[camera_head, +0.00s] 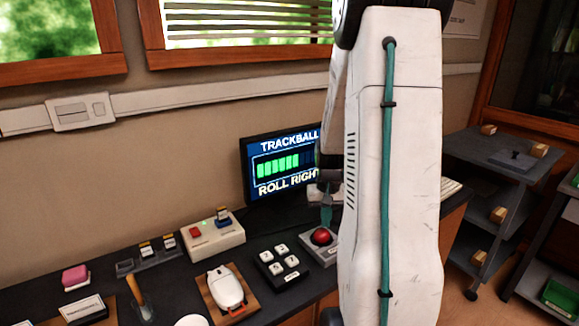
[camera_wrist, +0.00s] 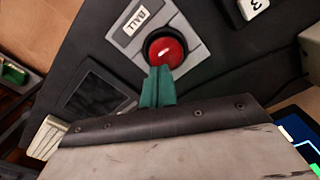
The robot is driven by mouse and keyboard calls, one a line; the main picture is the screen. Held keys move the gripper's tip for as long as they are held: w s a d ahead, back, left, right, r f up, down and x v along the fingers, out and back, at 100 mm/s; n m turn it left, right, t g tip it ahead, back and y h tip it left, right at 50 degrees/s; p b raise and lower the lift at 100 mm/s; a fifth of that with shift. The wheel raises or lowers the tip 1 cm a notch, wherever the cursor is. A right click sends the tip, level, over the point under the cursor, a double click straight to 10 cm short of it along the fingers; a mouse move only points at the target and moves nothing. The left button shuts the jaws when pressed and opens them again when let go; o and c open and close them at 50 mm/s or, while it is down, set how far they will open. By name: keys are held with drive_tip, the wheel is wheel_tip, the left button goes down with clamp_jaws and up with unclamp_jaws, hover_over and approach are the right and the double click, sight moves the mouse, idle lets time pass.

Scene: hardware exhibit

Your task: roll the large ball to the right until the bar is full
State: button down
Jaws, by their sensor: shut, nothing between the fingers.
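The large ball (camera_head: 321,236) is red and sits in a grey housing on the dark desk, left of my arm. In the wrist view the red ball (camera_wrist: 166,50) shows in its dark ring, beside a label reading "BALL". My gripper (camera_wrist: 157,72) has teal fingers, shut and empty, with the tips at the ball's near edge; whether they touch it I cannot tell. In the head view my gripper (camera_head: 326,222) is just above the ball. The screen (camera_head: 285,165) reads "TRACKBALL" and "ROLL RIGHT". Its bar (camera_head: 278,166) is lit green in several segments, with dark segments at the right.
A grey shelf cart (camera_head: 490,180) stands at the right. My arm hides the desk right of the ball in the head view.

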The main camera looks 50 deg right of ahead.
drive_tip(key=shift+r, duration=0.3)
drive_tip(key=shift+w+a, duration=0.25)
drive_tip(key=shift+a, duration=0.85)
drive_tip(key=shift+f, duration=0.7)
drive_tip(key=shift+s+d, duration=0.25)
drive_tip(key=shift+d, duration=0.85)
idle(0.5)
drive_tip(key=shift+r, duration=0.1)
drive_tip(key=shift+r, duration=0.6)
